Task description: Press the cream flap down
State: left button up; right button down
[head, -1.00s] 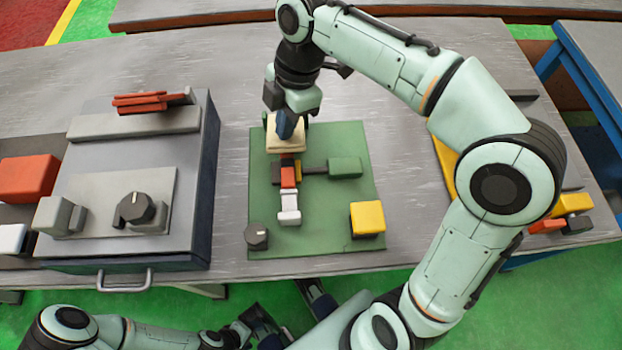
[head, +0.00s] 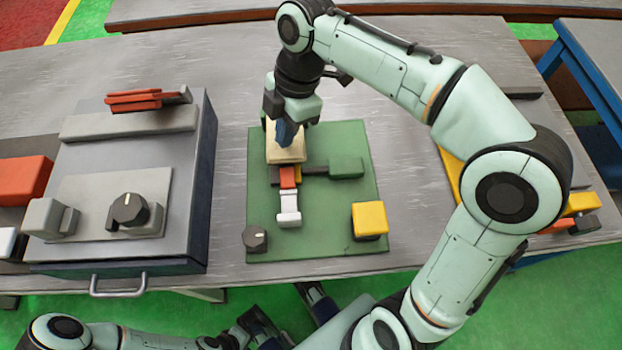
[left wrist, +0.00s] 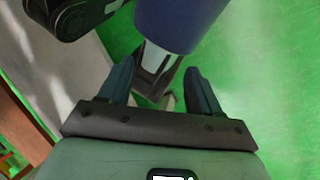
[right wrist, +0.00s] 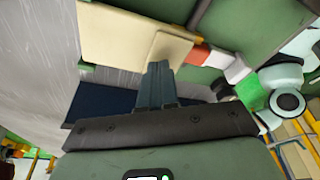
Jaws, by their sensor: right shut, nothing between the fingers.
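The cream flap (head: 286,152) is at the far left part of the green board (head: 315,226). My right gripper (head: 285,143) is above it, fingers shut and pointing down, with the tips at or very near its top. Exact contact is hard to tell. In the right wrist view the shut fingers (right wrist: 158,75) reach the edge of the cream flap (right wrist: 125,38). In the left wrist view my left gripper (left wrist: 160,78) has its fingers apart with nothing held, over the green floor, away from the board.
Just in front of the flap are a red block (head: 288,178) and a white block (head: 288,215). The board also carries a green block (head: 346,168), a yellow block (head: 369,218) and a dark knob (head: 255,238). A grey box (head: 93,248) stands to the left.

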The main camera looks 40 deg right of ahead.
pick_arm(q)
jog(key=shift+s+a+f, duration=0.1)
jog(key=shift+f, duration=0.7)
pick_arm(e)
jog(key=shift+f, duration=0.2)
jog(key=shift+a+p+v, duration=0.2)
jog(key=shift+p+v, duration=0.65)
jog(key=shift+v, duration=0.05)
jog(key=shift+a+p+v, duration=0.25)
jog(key=shift+p+v, duration=0.75)
jog(key=shift+v, duration=0.05)
pick_arm(q)
notch_tip(320, 180, up, 7)
jog(key=p, duration=0.4)
jog(key=shift+r, duration=0.15)
pick_arm(e)
jog(key=v, duration=0.2)
jog(key=a+v, duration=0.1)
jog(key=v, duration=0.1)
jog(key=shift+r, duration=0.35)
